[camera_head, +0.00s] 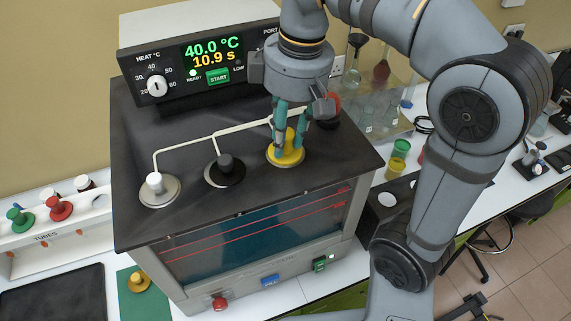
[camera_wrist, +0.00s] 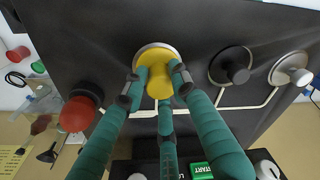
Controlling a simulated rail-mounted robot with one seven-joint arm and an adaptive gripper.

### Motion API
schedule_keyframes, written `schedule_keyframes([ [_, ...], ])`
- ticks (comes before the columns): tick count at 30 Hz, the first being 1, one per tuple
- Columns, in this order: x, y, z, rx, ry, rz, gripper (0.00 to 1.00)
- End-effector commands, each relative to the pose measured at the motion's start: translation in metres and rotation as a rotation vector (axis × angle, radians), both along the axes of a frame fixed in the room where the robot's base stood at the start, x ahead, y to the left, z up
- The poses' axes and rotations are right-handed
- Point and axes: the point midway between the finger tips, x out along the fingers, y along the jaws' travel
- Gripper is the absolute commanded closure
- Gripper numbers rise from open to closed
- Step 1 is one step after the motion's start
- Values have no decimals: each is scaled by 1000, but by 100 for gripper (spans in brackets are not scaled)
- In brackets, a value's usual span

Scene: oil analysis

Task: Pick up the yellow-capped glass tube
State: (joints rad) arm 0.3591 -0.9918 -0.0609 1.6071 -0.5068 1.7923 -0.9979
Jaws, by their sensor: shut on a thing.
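The yellow-capped tube (camera_head: 285,158) is seated in the right-hand port of the black bath top. Its wide yellow cap shows, and its glass body is hidden below the lid. My gripper (camera_head: 289,146) points down over it with teal fingers closed around the cap's knob. In the wrist view the yellow cap (camera_wrist: 150,58) sits in a pale ring, and the fingertips of my gripper (camera_wrist: 158,84) press on its knob from several sides.
The bath (camera_head: 130,200) also has a white-capped port (camera_head: 158,188), a black-capped port (camera_head: 224,168) and a red cap (camera_head: 329,108) close to my gripper. A control box (camera_head: 255,35) stands behind.

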Motion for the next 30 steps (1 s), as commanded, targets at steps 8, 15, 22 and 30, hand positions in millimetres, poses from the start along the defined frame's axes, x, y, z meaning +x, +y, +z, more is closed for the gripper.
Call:
schedule_keyframes([
  [8,0,0,0,0,1,0,94],
  [15,0,0,0,0,0,0,100],
  [22,0,0,0,1,0,0,100],
  [30,0,0,2,1,0,0,100],
])
